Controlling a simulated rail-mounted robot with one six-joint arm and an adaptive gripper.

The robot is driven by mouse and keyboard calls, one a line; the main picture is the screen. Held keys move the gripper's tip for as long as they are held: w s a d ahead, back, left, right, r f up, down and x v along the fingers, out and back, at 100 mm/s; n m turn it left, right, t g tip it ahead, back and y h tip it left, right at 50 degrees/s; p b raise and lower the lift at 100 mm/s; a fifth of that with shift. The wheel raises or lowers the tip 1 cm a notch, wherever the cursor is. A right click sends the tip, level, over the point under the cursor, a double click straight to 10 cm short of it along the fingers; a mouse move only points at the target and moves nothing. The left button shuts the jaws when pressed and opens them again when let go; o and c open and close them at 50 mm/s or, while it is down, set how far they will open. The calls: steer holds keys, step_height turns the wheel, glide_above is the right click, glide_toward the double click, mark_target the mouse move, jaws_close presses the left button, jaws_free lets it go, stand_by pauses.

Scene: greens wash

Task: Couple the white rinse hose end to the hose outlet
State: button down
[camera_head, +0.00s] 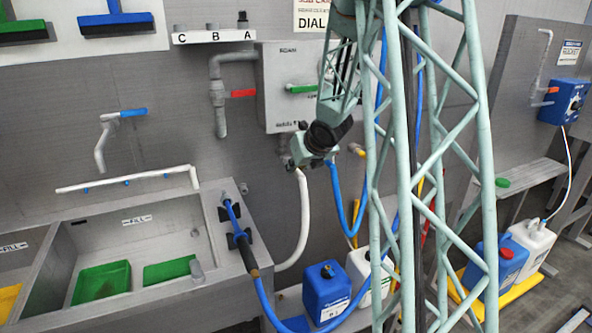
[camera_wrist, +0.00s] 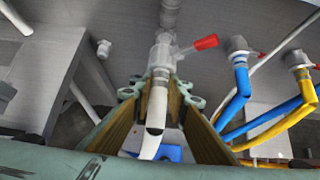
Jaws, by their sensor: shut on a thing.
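The white rinse hose (camera_head: 304,215) hangs in a curve below my gripper (camera_head: 305,155) in the head view. In the wrist view my gripper (camera_wrist: 160,88) is shut on the white hose (camera_wrist: 156,108) near its upper end. The hose outlet (camera_wrist: 162,50) is a pale fitting with a red lever, straight above the fingertips. The hose end points up at its mouth and appears in line with it. Whether they touch or are seated cannot be told, as the fingertips cover the joint. In the head view my gripper hides the outlet.
Other outlets with a blue hose (camera_wrist: 240,85) and a yellow hose (camera_wrist: 303,90) are close on the right in the wrist view. A grey control box (camera_head: 290,85) is on the wall above. A sink (camera_head: 165,245) stands left; blue (camera_head: 325,290) and white jugs are below.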

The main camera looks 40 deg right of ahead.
steer(key=shift+w+d, duration=0.15)
steer(key=shift+w, duration=0.5)
steer(key=shift+w+d, duration=0.15)
steer(key=shift+w, duration=0.5)
stand_by(0.4)
steer(key=c, duration=2.4)
jaws_free()
steer(key=shift+s+r, duration=0.1)
steer(key=shift+v, duration=5.85)
steer(key=shift+r, duration=0.1)
